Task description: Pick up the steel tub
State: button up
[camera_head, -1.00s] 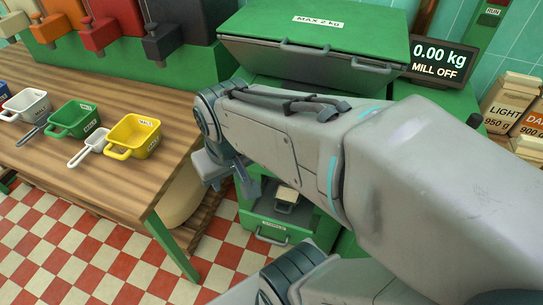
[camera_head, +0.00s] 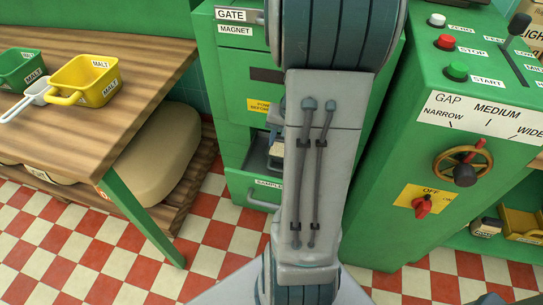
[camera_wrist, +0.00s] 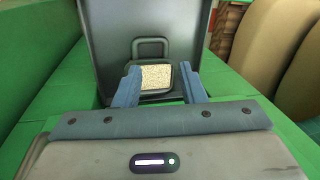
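A small grey tub, which looks like the steel tub (camera_head: 276,151), sits in the green sample bay in the head view, partly hidden by my arm. In the wrist view, pale grain (camera_wrist: 156,77) shows in a small square opening between my fingers, with a dark loop handle (camera_wrist: 151,43) just beyond it. My gripper (camera_wrist: 159,70) is open, one blue-grey finger on each side of the grain. I cannot tell whether the fingers touch the tub's sides.
A wooden table (camera_head: 120,85) at the left holds a yellow tub (camera_head: 86,80), a green tub (camera_head: 22,68) and a white scoop (camera_head: 30,97). A sack (camera_head: 165,155) lies under it. The green control cabinet (camera_head: 400,170) stands close on the right. Checked floor (camera_head: 100,245) is open in front.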

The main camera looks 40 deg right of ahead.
jog(key=shift+m, duration=0.7)
jog(key=d+f+b, duration=0.1)
jog(key=f, duration=0.3)
jog(key=d+f+b, duration=0.1)
jog(key=f+b, duration=0.1)
jog(key=f, duration=0.3)
jog(key=d+f+b, duration=0.1)
jog(key=f+b, duration=0.1)
jog(key=f, duration=0.3)
jog(key=shift+w+d, duration=0.25)
jog(key=shift+d, duration=0.05)
grip_shut()
